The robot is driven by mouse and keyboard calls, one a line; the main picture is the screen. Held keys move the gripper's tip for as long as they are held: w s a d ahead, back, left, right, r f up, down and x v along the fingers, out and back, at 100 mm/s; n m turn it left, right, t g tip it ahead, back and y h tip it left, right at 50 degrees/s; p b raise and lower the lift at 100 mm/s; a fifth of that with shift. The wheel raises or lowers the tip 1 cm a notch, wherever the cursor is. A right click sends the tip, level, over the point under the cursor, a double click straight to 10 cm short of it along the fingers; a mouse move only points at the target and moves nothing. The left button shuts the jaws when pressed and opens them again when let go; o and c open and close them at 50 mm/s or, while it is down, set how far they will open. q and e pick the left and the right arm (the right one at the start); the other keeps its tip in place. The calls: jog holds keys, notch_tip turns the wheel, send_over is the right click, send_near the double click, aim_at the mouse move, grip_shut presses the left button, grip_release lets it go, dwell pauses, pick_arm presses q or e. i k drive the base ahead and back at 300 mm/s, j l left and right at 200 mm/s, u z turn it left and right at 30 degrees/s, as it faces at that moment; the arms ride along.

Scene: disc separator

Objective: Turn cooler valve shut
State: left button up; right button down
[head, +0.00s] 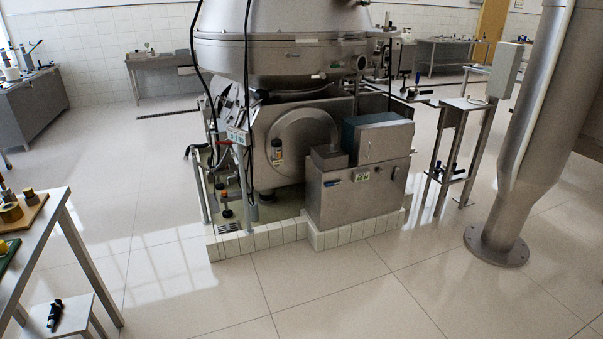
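A disc separator (290,60) of grey steel stands on a white-tiled plinth at the centre of the head view. On its left side is a pipe frame with a small white-and-blue label (237,135). Another dark fitting with an orange part (222,190) is low on the left, above the plinth. I cannot tell which of these, if any, is the cooler valve, or whether it is open. Neither of my grippers is in view.
A steel box (358,185) fills the plinth's front right. A thick steel column (530,130) stands at right, beside a metal stand (462,105). A table (45,225) and a low stool (75,315) are at left. The tiled floor in front is clear.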

aim_at(340, 183)
jog(key=i, duration=1)
jog(key=i+j, duration=0.15)
jog(key=i, duration=0.8)
jog(key=i+j+z, duration=0.1)
jog(key=i+z, duration=0.2)
jog(key=i, duration=0.2)
jog(key=i+j+z, duration=0.3)
jog(key=i, duration=0.15)
jog(key=i+j+z, duration=0.25)
jog(key=i, duration=0.2)
